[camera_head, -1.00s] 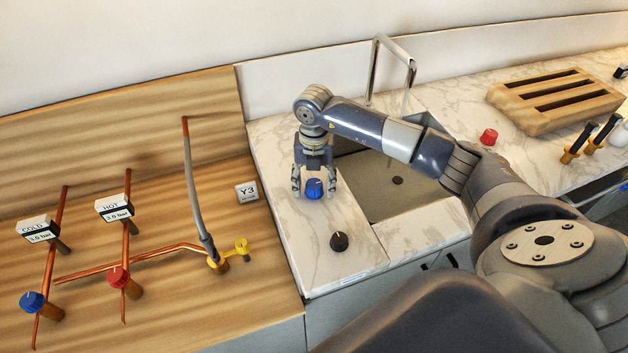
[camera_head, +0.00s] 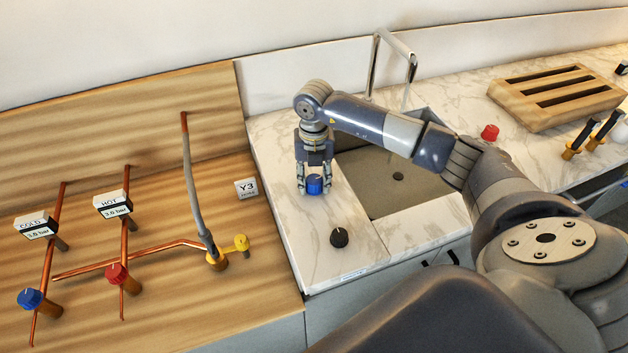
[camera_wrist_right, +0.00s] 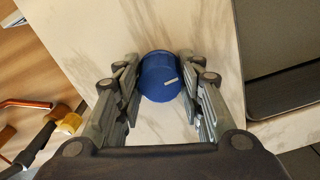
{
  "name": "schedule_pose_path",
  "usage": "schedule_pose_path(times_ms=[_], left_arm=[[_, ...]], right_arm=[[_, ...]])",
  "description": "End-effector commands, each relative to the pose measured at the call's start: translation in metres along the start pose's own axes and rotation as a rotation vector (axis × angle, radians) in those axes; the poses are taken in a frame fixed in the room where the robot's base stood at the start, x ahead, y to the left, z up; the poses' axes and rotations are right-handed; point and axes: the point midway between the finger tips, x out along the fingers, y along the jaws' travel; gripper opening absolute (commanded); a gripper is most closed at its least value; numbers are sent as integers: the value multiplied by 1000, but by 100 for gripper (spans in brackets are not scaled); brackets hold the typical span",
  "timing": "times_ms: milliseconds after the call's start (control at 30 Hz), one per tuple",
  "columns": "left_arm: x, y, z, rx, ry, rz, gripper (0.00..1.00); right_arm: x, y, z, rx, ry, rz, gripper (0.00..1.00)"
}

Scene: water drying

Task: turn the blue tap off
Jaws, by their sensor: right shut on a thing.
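The blue tap (camera_head: 315,184) is a round blue knob with a white mark, standing on the marble counter left of the sink. In the right wrist view the blue tap (camera_wrist_right: 159,77) sits between the fingertips, its white mark slanting to the lower right. My right gripper (camera_head: 315,188) reaches down from above and is shut on the blue tap, a finger on each side. The fingers of my right gripper (camera_wrist_right: 160,85) partly cover the knob's sides. My left gripper is not in view.
A black knob (camera_head: 340,237) stands in front of the blue tap. The sink (camera_head: 380,190) and its faucet (camera_head: 392,62) lie to the right. Another blue knob (camera_head: 31,299) and a red knob (camera_head: 116,274) sit on copper pipes at left. A wooden rack (camera_head: 556,97) stands far right.

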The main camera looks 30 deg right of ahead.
Motion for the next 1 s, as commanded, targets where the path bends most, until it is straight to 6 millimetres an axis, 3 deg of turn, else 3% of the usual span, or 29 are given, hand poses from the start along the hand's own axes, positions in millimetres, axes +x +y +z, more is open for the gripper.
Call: schedule_pose_path(times_ms=[1000], left_arm=[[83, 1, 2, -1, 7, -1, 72]], right_arm=[[2, 0, 1, -920, -4, 0, 11]])
